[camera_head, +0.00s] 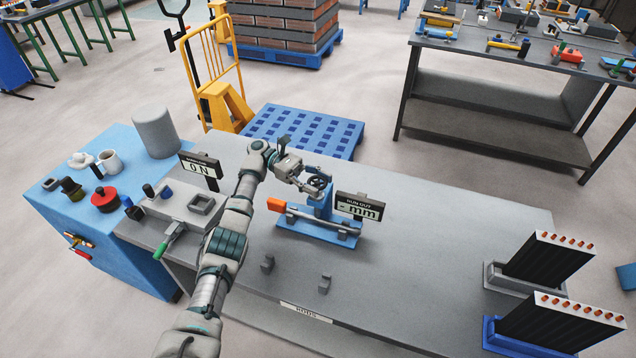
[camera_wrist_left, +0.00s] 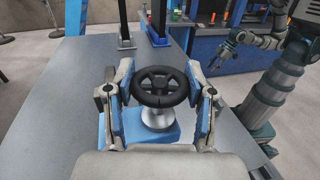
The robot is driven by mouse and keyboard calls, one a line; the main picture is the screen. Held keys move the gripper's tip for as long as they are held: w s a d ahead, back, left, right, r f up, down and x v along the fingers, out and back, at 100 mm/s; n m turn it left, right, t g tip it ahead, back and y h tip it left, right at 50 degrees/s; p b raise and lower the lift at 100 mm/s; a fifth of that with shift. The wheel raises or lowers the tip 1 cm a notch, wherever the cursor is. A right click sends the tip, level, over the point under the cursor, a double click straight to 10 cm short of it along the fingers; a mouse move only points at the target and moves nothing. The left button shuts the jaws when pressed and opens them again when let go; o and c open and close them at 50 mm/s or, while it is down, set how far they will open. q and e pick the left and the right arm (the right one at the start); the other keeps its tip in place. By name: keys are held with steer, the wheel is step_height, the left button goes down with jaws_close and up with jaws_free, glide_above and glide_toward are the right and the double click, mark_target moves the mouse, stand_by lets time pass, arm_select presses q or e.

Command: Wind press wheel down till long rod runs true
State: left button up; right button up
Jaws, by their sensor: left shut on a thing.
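The blue press (camera_head: 322,208) stands on the grey bench with a black spoked press wheel (camera_head: 319,182) on top. My left gripper (camera_head: 308,184) is at the wheel. In the left wrist view its two fingers (camera_wrist_left: 163,92) are closed on either side of the wheel's rim (camera_wrist_left: 160,73), above a silver hub and blue block. A long grey rod (camera_head: 318,219) with an orange end lies across the press base. A run-out sign (camera_head: 358,207) beside it reads "- mm". My right arm appears at the right of the left wrist view; its gripper (camera_wrist_left: 216,62) is too small to read.
An ON sign (camera_head: 200,170) and a grey block with a green-handled lever (camera_head: 170,238) stand at the left. Finned racks (camera_head: 545,265) stand at the right end.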

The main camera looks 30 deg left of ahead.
mark_target(316, 179)
arm_select(q)
steer(key=shift+w+r, duration=0.1)
steer(key=shift+r, duration=0.1)
steer(key=o, duration=1)
steer(key=shift+a, duration=0.1)
steer(key=shift+o, duration=0.8)
steer(key=shift+f, duration=0.1)
steer(key=shift+w+a+f, duration=0.1)
steer(key=shift+r, duration=0.25)
step_height(316, 179, up, 9)
steer(key=shift+a+r, duration=0.1)
steer(key=shift+r, duration=0.05)
